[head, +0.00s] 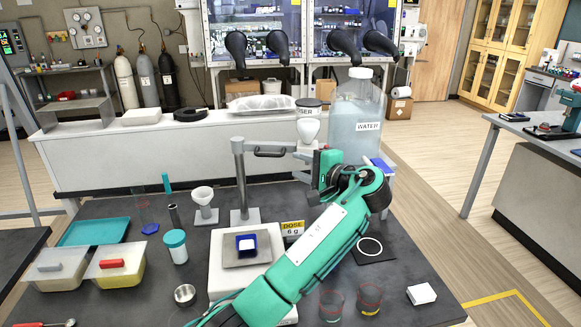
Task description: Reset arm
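My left arm comes up from the bottom of the head view and bends at a dark wrist. My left gripper (318,178) is at the dispenser, just right of the stand and in front of the water jug. Its fingers are small and partly hidden, so I cannot tell whether they are open or touch anything. The dispenser (308,125) is a white vessel with a dark lid, its label partly legible. It is beside a grey stand post (240,180) with a black handle (270,152). My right gripper is not in view.
A white scale (228,262) holds a blue tray (246,244), near a "DOSE 6 g" sign (292,228). A water jug (357,115) stands behind my wrist. Lidded tubs (118,266), a teal tray (95,231) and clear cups (369,298) stand around.

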